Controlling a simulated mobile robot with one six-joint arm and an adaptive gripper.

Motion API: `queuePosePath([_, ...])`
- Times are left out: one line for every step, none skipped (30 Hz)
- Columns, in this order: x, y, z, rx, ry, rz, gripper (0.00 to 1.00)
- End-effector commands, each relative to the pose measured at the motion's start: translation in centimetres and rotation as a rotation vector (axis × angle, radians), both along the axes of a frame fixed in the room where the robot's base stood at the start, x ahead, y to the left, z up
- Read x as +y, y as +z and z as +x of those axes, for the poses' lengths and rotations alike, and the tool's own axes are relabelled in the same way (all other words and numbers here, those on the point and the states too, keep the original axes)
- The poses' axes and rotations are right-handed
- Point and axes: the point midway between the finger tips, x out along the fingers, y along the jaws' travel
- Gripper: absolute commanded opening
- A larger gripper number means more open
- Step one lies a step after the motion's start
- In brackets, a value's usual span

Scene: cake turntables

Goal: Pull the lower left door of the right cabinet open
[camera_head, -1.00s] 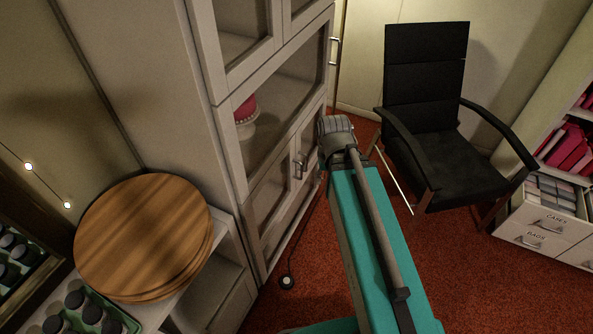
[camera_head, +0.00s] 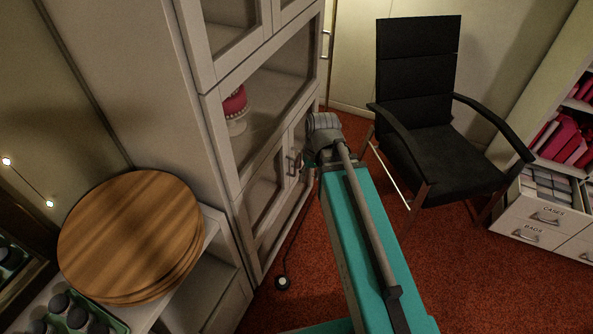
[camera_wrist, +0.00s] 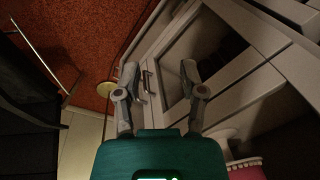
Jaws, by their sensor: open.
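The right cabinet (camera_head: 222,130) is tall and pale, with glass-paned doors. Its lower left door (camera_head: 245,215) looks shut; its framed pane also shows in the wrist view (camera_wrist: 195,42). Two metal bar handles (camera_head: 294,164) sit side by side where the lower doors meet. My gripper (camera_wrist: 160,78) is open and empty, facing this seam. In the wrist view a handle (camera_wrist: 149,80) shows between the fingers, nearer the left finger; contact cannot be told. In the head view my wrist hides the fingertips and part of the lower right door.
A black armchair (camera_head: 430,135) stands right of my arm. Round wooden boards (camera_head: 130,235) lie on the counter at left. A pink cake (camera_head: 235,102) stands inside the cabinet above the lower doors.

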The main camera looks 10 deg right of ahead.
Motion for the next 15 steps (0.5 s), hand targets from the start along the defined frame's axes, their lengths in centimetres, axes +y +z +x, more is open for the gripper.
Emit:
queuePosePath([0.0, -1.9, 0.7, -0.005, 0.017, 0.028, 0.52])
queuePosePath([0.0, -2.5, 1.0, -0.009, 0.029, 0.047, 0.52])
queuePosePath([0.1, -3.2, 1.4, -0.015, 0.047, 0.071, 0.52])
queuePosePath([0.1, -3.8, 1.7, -0.02, 0.061, 0.09, 0.52])
queuePosePath([0.2, -4.3, 2.0, -0.026, 0.075, 0.11, 0.52])
queuePosePath([0.2, -5.0, 2.4, -0.035, 0.092, 0.135, 0.52])
queuePosePath([0.3, -5.5, 2.7, -0.04, 0.105, 0.153, 0.52])
queuePosePath([0.3, -5.9, 3.0, -0.048, 0.118, 0.172, 0.52])
queuePosePath([0.3, -6.6, 3.4, -0.058, 0.136, 0.197, 0.52])
queuePosePath([0.4, -7.1, 3.7, -0.066, 0.149, 0.214, 0.52])
queuePosePath([0.4, -7.5, 4.0, -0.075, 0.162, 0.233, 0.52])
queuePosePath([0.4, -8.1, 4.4, -0.087, 0.179, 0.257, 0.52])
queuePosePath([0.4, -8.6, 4.7, -0.097, 0.191, 0.275, 0.52])
queuePosePath([0.4, -9.0, 5.0, -0.108, 0.205, 0.293, 0.52])
queuePosePath([0.4, -9.6, 5.5, -0.121, 0.221, 0.316, 0.52])
